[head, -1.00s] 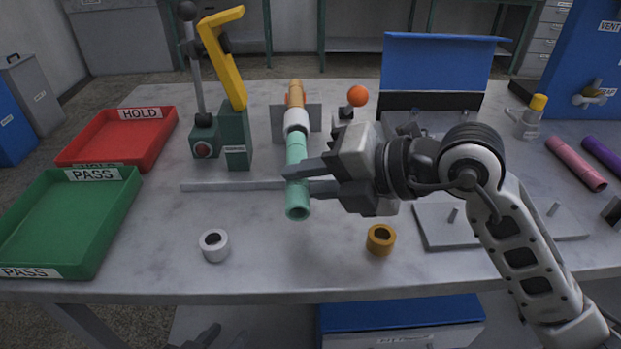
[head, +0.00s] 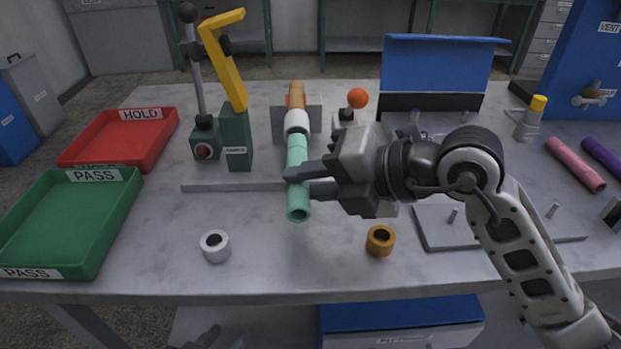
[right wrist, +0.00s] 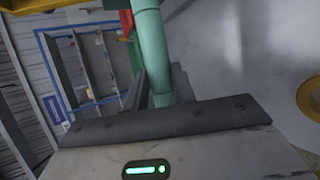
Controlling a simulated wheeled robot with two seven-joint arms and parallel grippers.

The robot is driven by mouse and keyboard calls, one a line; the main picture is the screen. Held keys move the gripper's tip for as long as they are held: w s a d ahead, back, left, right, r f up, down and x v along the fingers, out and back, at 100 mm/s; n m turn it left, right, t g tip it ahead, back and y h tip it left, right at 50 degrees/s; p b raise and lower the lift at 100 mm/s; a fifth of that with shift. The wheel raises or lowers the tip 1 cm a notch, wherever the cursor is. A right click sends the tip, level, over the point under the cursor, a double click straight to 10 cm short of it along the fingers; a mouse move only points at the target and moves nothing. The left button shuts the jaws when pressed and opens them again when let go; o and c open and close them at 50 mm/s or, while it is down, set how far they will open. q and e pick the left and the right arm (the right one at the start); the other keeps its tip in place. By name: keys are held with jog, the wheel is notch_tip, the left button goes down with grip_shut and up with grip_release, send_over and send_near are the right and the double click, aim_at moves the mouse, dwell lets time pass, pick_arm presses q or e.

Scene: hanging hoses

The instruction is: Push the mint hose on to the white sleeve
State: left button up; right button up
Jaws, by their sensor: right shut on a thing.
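The mint hose (head: 298,204) runs away from me over the table, its open near end facing me. Its far end meets the white sleeve (head: 297,122), which sits on the front of a tan tube (head: 296,95) at a grey block. I cannot tell whether the hose end is over the sleeve or only against it. The hose also shows between the fingers in the right wrist view (right wrist: 151,50). My left gripper (head: 206,337) shows only partly, low at the bottom edge; its jaws are unclear.
A loose white ring (head: 215,245) and an orange ring (head: 380,240) stand on the table's near part. A grey bar (head: 225,186) lies left of the hose. A green fixture with a yellow lever (head: 225,60) stands left. Green (head: 70,225) and red trays are further left.

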jog(key=shift+w, duration=0.45)
jog(key=shift+r+p, duration=0.1)
jog(key=shift+p, duration=0.45)
dwell(0.7)
jog(key=shift+w, duration=0.45)
dwell(0.6)
jog(key=shift+p, duration=0.35)
jog(key=shift+w+p, duration=0.3)
jog(key=shift+w, duration=0.65)
dwell(1.2)
jog(key=o, duration=1.1)
jog(key=shift+c, duration=0.2)
